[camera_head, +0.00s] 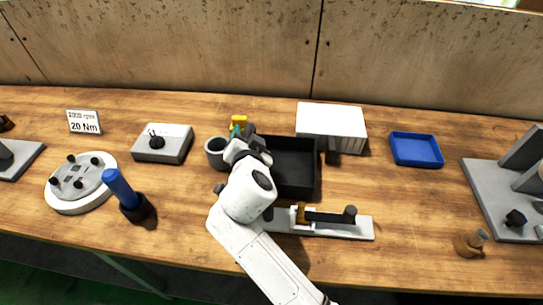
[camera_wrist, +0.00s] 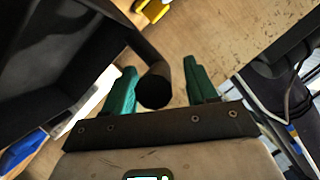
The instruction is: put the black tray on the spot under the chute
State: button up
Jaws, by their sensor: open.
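The black tray (camera_head: 293,165) is an open box on the bench, right of my gripper in the head view. In the wrist view its dark wall (camera_wrist: 60,45) fills the upper left. My gripper (camera_head: 238,134) is open at the tray's left side, its green fingers apart. In the wrist view a dark round bar, seemingly the tray's handle (camera_wrist: 153,85), lies between the fingertips (camera_wrist: 160,88); I cannot tell whether they touch it. A white box (camera_head: 332,120) with a dark chute (camera_head: 345,144) stands behind the tray's right. I cannot make out a marked spot under the chute.
A white fixture (camera_head: 345,229) lies in front of the tray.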

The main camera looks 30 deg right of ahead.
jog(key=shift+w+f, duration=0.1)
grip_shut()
dwell(0.5)
